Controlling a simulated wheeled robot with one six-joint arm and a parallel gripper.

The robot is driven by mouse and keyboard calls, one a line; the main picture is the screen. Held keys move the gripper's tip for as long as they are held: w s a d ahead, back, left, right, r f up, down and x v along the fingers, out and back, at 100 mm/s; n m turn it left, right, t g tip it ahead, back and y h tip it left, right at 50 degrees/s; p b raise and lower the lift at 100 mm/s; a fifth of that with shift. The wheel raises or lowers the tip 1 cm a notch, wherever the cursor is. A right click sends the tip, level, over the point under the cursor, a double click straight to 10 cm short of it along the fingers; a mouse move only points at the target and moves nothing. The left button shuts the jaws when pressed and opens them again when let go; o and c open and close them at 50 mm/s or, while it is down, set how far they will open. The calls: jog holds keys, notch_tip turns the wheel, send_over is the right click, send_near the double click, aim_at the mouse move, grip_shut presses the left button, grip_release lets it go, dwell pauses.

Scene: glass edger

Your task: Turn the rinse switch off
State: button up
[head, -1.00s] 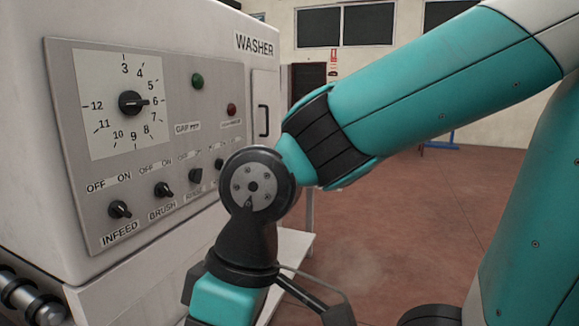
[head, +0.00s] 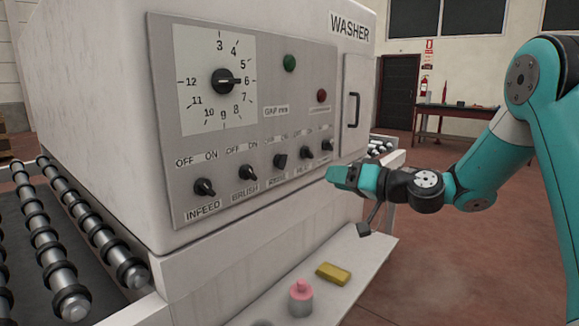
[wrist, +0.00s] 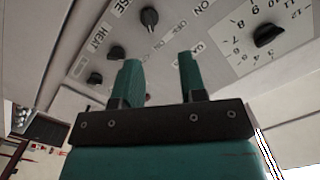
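The rinse switch (head: 280,161) is a small black knob, third from the left in the bottom row of the washer's grey panel. It sits at a different angle from the infeed and brush knobs. Its OFF/ON marks are too small to read surely in the head view. The wrist view shows the rinse knob (wrist: 149,17) near the top edge, beyond my fingers. My gripper (head: 337,175) is right of the rinse knob, in front of the panel's lower right end, and not touching the rinse knob. In the wrist view my gripper (wrist: 160,75) has its two teal fingers apart with nothing between them.
Infeed (head: 204,188) and brush (head: 247,173) knobs sit left of it; the heat knob (head: 304,153) and one more sit right, close to my gripper. A dial (head: 226,82) is above.

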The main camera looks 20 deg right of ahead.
jog(key=w+d+t, duration=0.1)
jog(key=d, duration=0.1)
jog(key=m+p, duration=0.1)
jog(key=p, duration=0.6)
send_near(286, 161)
jog(key=x, duration=0.8)
jog(key=shift+w, duration=0.1)
jog(key=shift+w+a, duration=0.3)
jog(key=shift+w, duration=0.1)
grip_shut()
